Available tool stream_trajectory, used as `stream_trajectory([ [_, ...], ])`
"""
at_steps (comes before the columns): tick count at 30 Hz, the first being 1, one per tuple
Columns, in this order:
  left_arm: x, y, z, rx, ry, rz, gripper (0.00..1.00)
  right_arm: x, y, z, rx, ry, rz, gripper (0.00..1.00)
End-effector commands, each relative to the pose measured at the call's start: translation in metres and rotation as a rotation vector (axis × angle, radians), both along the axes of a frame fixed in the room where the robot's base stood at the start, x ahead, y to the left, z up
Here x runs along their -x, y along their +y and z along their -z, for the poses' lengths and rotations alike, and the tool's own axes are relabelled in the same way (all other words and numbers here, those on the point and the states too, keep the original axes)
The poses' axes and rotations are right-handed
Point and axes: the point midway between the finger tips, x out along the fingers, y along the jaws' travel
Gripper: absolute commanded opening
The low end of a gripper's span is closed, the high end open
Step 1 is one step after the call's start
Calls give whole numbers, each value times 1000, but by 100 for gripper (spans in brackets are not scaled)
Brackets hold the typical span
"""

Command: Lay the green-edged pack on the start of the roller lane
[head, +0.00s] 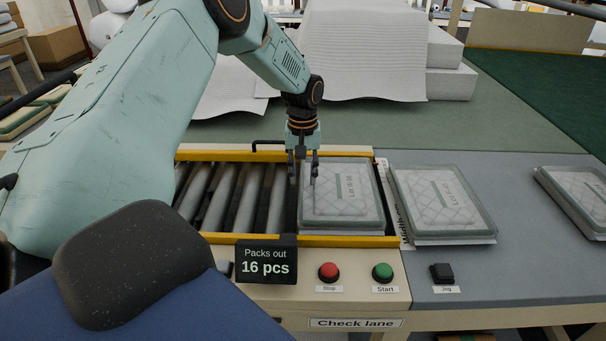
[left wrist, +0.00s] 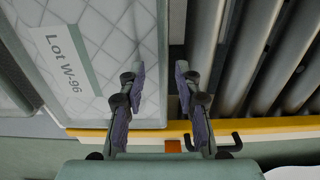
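A pack (head: 342,207) with a quilted pale top, a lot label and a grey-green edge lies flat at the right end of the roller lane (head: 240,193). In the left wrist view this pack (left wrist: 95,85) fills the left side, and its label reads "Lot W-96". My left gripper (head: 304,172) points down at the pack's left edge. Its fingers (left wrist: 160,90) are spread, one over the pack and one over the gap beside it; I see nothing clamped between them. Whether they touch the pack is unclear. My right gripper is not in view.
A second similar pack (head: 443,205) lies right of the lane on the grey table (head: 520,245), and a third (head: 583,196) at the right edge. Yellow rails (head: 330,241) border the lane. The rollers left of the pack are bare. A counter (head: 266,262) reads "16 pcs".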

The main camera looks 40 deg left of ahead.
Motion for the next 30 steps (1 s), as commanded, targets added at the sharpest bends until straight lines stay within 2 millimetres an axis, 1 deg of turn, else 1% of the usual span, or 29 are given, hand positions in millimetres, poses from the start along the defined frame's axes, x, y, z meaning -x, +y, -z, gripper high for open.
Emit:
stream_trajectory([
  [5,-2,0,-28,0,-5,0,33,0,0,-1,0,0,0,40],
  [12,-1,0,-79,0,-5,1,33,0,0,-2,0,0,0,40],
  [18,-1,1,-112,0,-4,0,33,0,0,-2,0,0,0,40],
  [21,-1,1,-122,0,-3,0,33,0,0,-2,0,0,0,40],
  [24,0,1,-127,0,-1,0,33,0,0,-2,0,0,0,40],
  [30,0,1,-129,0,0,0,33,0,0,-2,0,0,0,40],
])
